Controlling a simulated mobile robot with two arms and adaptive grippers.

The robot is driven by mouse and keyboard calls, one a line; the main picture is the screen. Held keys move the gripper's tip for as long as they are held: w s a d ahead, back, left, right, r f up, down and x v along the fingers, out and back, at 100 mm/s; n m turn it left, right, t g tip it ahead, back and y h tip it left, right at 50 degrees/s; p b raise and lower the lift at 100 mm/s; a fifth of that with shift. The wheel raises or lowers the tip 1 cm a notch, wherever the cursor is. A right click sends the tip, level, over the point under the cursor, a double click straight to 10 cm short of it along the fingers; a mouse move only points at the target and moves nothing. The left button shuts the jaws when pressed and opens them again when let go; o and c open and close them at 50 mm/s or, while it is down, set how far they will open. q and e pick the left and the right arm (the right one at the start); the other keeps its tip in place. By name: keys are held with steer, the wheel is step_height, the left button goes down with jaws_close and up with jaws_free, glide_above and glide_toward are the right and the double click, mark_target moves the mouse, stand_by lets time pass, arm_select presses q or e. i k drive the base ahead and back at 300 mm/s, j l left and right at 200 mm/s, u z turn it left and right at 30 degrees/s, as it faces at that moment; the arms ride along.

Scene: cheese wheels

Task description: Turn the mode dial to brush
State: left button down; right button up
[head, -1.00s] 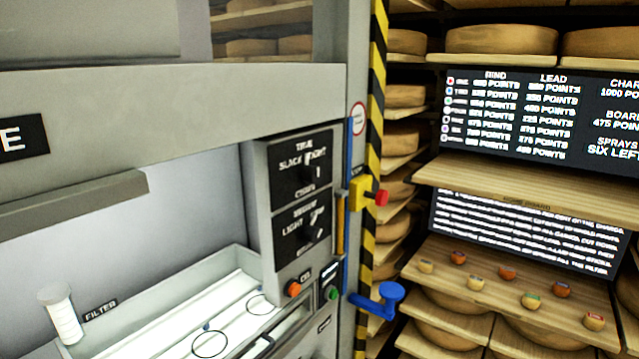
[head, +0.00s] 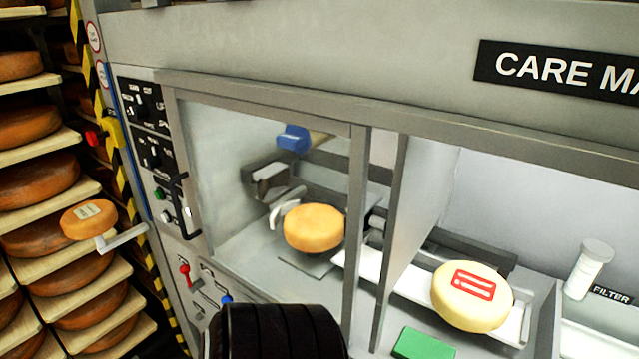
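The care machine's control panel stands left of its glass window. An upper black dial plate (head: 144,104) and a lower black dial plate (head: 153,153) are on it, each with a dark knob and small white labels. The labels are too small to read, so I cannot tell which is the mode dial or where it points. Neither gripper shows. A black ribbed part (head: 280,332) at the bottom centre looks like part of my own arm.
A cheese wheel (head: 313,228) sits behind the window; another (head: 472,296) with a red mark lies right of it. A dark handle (head: 185,205), red lever (head: 185,272) and yellow stop box (head: 108,132) surround the panel. A small cheese (head: 88,219) sits on a left bracket.

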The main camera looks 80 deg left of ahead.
mark_target(141, 110)
steer(key=u, duration=3.4)
steer(key=j, duration=0.15)
